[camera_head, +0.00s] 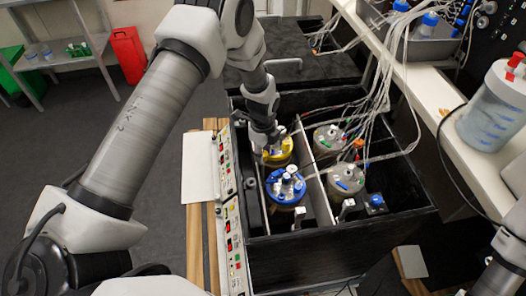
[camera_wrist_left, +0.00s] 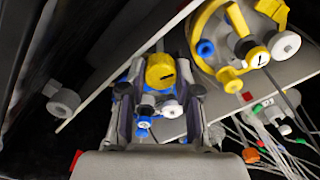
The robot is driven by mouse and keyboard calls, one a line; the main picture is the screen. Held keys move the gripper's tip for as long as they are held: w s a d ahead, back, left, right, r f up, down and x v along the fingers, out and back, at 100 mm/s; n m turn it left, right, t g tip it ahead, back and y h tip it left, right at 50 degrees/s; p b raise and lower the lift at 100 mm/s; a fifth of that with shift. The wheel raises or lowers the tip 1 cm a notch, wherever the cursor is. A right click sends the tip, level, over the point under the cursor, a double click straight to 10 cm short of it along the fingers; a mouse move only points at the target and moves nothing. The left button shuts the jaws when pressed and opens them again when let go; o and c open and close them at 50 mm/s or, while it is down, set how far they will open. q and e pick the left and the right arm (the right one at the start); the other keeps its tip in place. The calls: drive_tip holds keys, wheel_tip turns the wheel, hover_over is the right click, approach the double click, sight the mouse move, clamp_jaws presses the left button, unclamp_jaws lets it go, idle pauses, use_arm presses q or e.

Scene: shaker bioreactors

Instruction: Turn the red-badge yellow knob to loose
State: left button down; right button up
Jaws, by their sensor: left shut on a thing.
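In the wrist view, a yellow knob (camera_wrist_left: 160,72) with a dark mark shows between the fingers of my left gripper (camera_wrist_left: 160,98). The gripper is shut on it, with small blue and white parts close below. A second yellow knob (camera_wrist_left: 258,57) with a dark mark sits on a yellow-ringed vessel (camera_wrist_left: 205,20) at upper right. A small red piece (camera_wrist_left: 247,96) lies beside that vessel. I cannot make out a red badge on the gripped knob. In the head view, my left gripper (camera_head: 272,143) points down over the yellow-topped vessel (camera_head: 286,150) and partly hides it. My right gripper is not in view.
A blue-topped vessel (camera_head: 285,199) stands just in front. Two grey vessels (camera_head: 329,138) (camera_head: 345,180) stand to the right, with many tubes. The black box wall (camera_head: 330,240) surrounds them. Control panels (camera_head: 233,245) line its left side. A large bottle (camera_head: 490,115) stands on the right bench.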

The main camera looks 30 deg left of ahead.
use_arm(q)
drive_tip(key=n, duration=0.5)
drive_tip(key=shift+s+f, duration=0.1)
drive_tip(key=n, duration=0.5)
drive_tip(key=shift+n+p, duration=0.35)
drive_tip(key=shift+n, duration=0.05)
drive_tip(key=n, duration=0.5)
drive_tip(key=n+p, duration=0.1)
drive_tip(key=n, duration=0.4)
drive_tip(key=shift+f+n, duration=0.1)
drive_tip(key=shift+n, duration=0.2)
drive_tip(key=c, duration=0.8)
unclamp_jaws()
